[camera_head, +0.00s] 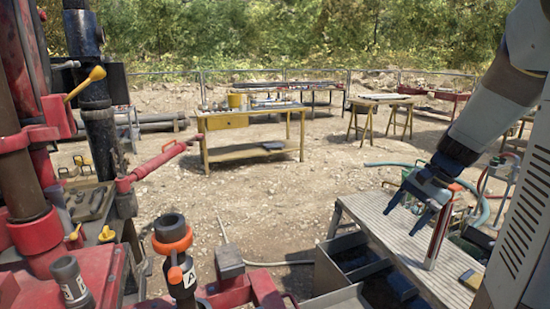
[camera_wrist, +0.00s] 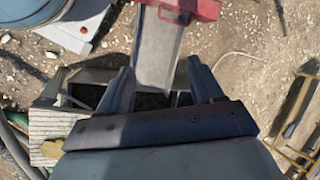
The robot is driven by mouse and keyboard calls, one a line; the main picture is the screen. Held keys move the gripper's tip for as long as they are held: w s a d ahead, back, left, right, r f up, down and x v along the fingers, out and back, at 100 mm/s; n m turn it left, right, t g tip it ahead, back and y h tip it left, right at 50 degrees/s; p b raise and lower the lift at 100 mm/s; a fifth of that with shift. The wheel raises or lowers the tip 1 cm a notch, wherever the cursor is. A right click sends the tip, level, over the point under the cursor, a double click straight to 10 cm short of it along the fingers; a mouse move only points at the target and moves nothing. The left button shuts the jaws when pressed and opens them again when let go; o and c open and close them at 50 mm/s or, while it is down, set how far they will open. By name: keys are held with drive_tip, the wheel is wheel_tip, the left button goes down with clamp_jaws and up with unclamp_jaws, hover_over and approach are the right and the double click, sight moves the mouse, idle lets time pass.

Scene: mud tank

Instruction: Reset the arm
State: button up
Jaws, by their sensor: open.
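My gripper (camera_head: 402,222) is open at the right of the head view, fingers pointing down above the slatted bench top (camera_head: 375,212). In the wrist view its two dark fingers (camera_wrist: 160,82) stand apart. A flat grey piece with a red end (camera_wrist: 160,50) shows beyond and between the fingertips; I cannot tell its distance. A thin upright red and pale piece (camera_head: 438,237) stands just right of the fingers in the head view. I see no object clamped between the fingers.
Dark open bins (camera_head: 345,258) adjoin the bench's left side. Red machinery (camera_head: 90,275) with a black post and an orange-collared cylinder (camera_head: 173,240) fills the left. A yellow work table (camera_head: 225,157) stands farther back. The gravel between is mostly clear, with a hose across it.

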drive_tip(key=s+a+r+n+t+h, duration=0.2)
drive_tip(key=s+a+r+n, duration=0.1)
drive_tip(key=s+r+n, duration=0.1)
drive_tip(key=s+a+r+n+t+h, duration=0.3)
drive_tip(key=s+a+r+n, duration=0.1)
drive_tip(key=s, duration=0.5)
drive_tip(key=shift+s+r+n, duration=0.3)
drive_tip(key=shift+r, duration=0.6)
drive_tip(key=shift+a, duration=0.1)
drive_tip(key=shift+c, duration=0.2)
idle(0.4)
